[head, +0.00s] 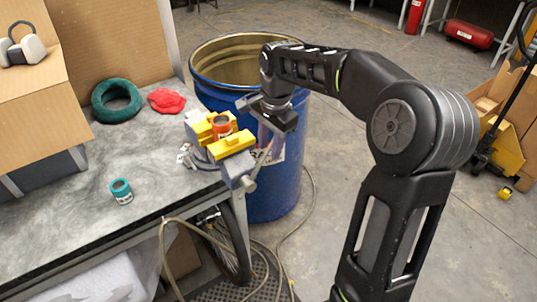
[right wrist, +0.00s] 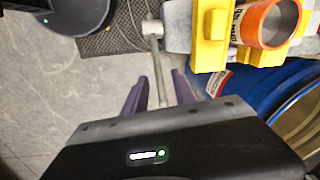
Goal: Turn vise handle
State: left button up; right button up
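The vise (head: 232,168) is at the right corner of the workbench, with yellow jaws on either side of an orange can (head: 222,126). In the right wrist view the jaws (right wrist: 211,35) and the can (right wrist: 270,20) show at the top right. The vise handle (right wrist: 155,65) is a thin grey bar running from the vise screw down between my purple fingers. My right gripper (right wrist: 160,76) is open, with a gap on both sides of the bar. In the head view the right gripper (head: 264,150) hangs beside the vise's right end. My left gripper is not in view.
A blue drum (head: 285,185) stands close behind and right of the vise. On the bench (head: 60,225) are a teal jar (head: 121,191), a green ring (head: 116,100) and a red cloth (head: 167,101). A hose (head: 312,205) lies on the floor.

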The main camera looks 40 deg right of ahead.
aim_at(257, 168)
jog(key=shift+w+f, duration=0.15)
jog(key=shift+f, duration=0.95)
jog(key=shift+w+f, duration=0.1)
jog(key=shift+f, duration=1)
jog(key=shift+c, duration=0.5)
grip_shut()
